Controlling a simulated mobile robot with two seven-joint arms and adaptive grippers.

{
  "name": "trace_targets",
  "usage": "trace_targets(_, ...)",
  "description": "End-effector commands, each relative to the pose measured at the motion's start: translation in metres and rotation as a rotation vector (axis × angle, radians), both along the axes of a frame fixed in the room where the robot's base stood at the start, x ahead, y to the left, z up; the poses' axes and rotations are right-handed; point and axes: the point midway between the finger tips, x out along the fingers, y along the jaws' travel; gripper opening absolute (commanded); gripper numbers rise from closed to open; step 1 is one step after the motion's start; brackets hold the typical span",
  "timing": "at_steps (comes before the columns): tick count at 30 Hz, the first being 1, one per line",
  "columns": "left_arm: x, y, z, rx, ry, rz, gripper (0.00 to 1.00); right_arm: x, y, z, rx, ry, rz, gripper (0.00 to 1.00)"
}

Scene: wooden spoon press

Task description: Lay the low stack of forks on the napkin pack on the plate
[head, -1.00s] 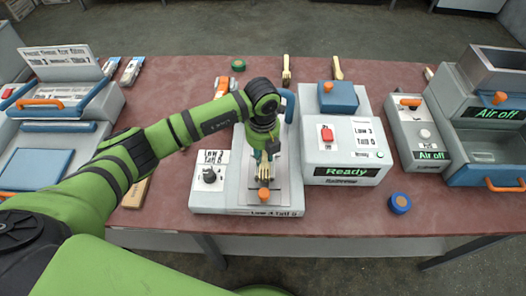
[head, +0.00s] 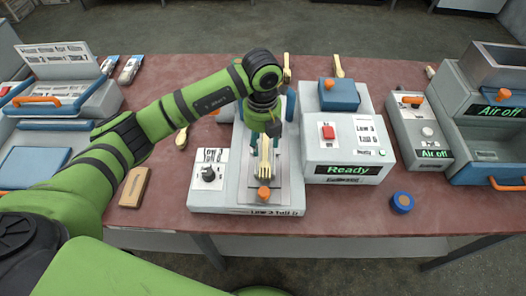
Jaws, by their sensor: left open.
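The low stack of forks (head: 264,166), pale yellow wood, lies lengthwise over the plate (head: 284,194) of the grey press in the middle of the table. A flat pale surface shows around the stack, but I cannot clearly tell the napkin pack from the plate. My left gripper (head: 266,146) is open, with its teal fingers at the far end of the stack, one on each side. The gripper body hides part of the far end. My right gripper is not in view.
An orange knob (head: 264,195) stands at the plate's near end, and a dial box (head: 209,175) is on its left. The grey "Ready" machine (head: 342,150) stands close on the right. A blue roll (head: 401,203) lies near the front edge.

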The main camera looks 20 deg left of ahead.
Motion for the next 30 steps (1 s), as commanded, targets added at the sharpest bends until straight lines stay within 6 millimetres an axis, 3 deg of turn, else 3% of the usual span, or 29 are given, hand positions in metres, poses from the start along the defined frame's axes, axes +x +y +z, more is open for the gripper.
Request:
trace_targets(6,0.001,0.000,0.042,-0.001,-0.005,-0.001,0.49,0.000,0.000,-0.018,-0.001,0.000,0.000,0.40)
trace_targets(12,0.000,0.000,0.063,0.000,0.000,0.000,0.49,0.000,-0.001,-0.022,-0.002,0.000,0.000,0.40)
trace_targets(30,0.000,0.000,0.067,0.000,0.001,0.000,0.49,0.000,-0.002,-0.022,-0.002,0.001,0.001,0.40)
